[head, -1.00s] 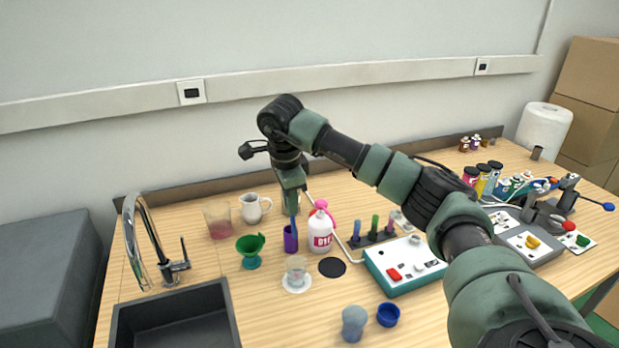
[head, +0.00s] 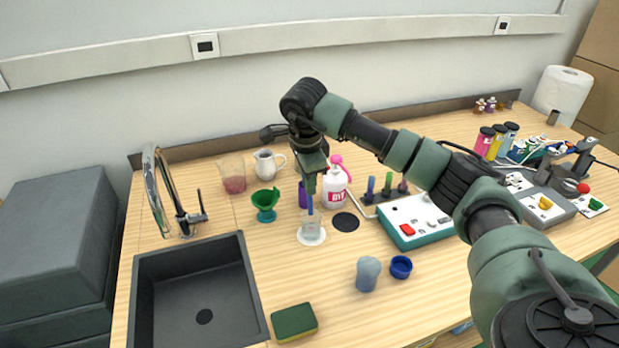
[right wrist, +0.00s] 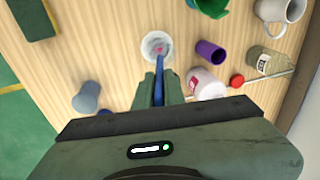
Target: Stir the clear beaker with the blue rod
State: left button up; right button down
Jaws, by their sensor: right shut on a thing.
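The clear beaker (head: 311,231) stands upright on a white round pad (head: 312,241) near the middle of the table. In the right wrist view the beaker (right wrist: 155,43) is just beyond the fingertips. My right gripper (head: 312,178) is shut on the blue rod (head: 310,206), which points down over the beaker. The rod (right wrist: 160,82) reaches the beaker's mouth in the right wrist view; how deep its tip sits is hard to tell. The purple cup (head: 302,196) stands just behind, partly hidden by the gripper. My left gripper is not in view.
A green funnel cup (head: 265,204) stands left of the beaker and a white-pink bottle (head: 335,188) to its right. A teal-edged device (head: 415,221) is further right. The sink (head: 200,290) is at left.

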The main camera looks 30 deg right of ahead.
aim_at(309, 208)
jog(key=shift+d+f+b, duration=0.1)
jog(key=shift+f+b, duration=0.35)
jog(key=shift+f, duration=0.4)
jog(key=shift+w+d+f+b, duration=0.15)
jog(key=shift+f+b, duration=0.4)
jog(key=shift+f, duration=0.3)
jog(key=shift+w+d+f+b, duration=0.1)
jog(key=shift+f+b, duration=0.45)
jog(key=shift+f, duration=0.25)
jog(key=shift+w+d+f+b, duration=0.15)
jog(key=shift+f+b, duration=0.45)
jog(key=shift+f, duration=0.3)
jog(key=shift+w+d+f+b, duration=0.15)
jog(key=shift+f+b, duration=0.4)
jog(key=shift+f, duration=0.3)
jog(key=shift+a, duration=0.1)
jog(key=shift+a, duration=0.15)
